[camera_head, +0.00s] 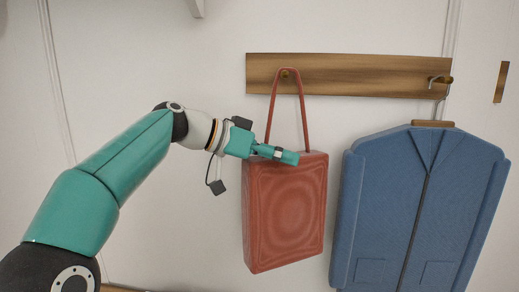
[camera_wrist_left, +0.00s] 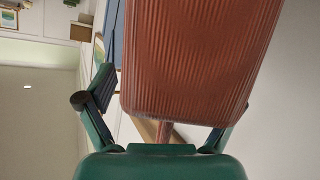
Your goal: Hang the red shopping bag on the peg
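The red shopping bag (camera_head: 285,215) is at the middle of the head view, with its handle loop rising to the wooden peg (camera_head: 285,75) on the board. The loop appears to pass over the peg, and the bag hangs slightly tilted below it. My left gripper (camera_head: 280,153) is at the bag's top edge, overlapping it in the head view. In the left wrist view the bag (camera_wrist_left: 195,55) fills the middle and its body partly hides the right finger. The fingers stand wide apart, so the gripper is open. Whether they touch the bag is unclear. My right gripper is out of view.
The wooden peg board (camera_head: 360,85) is fixed to the pale wall. A blue jacket (camera_head: 420,205) hangs from a hook at its right end, close to the bag's right. The wall left of the bag is clear apart from my arm.

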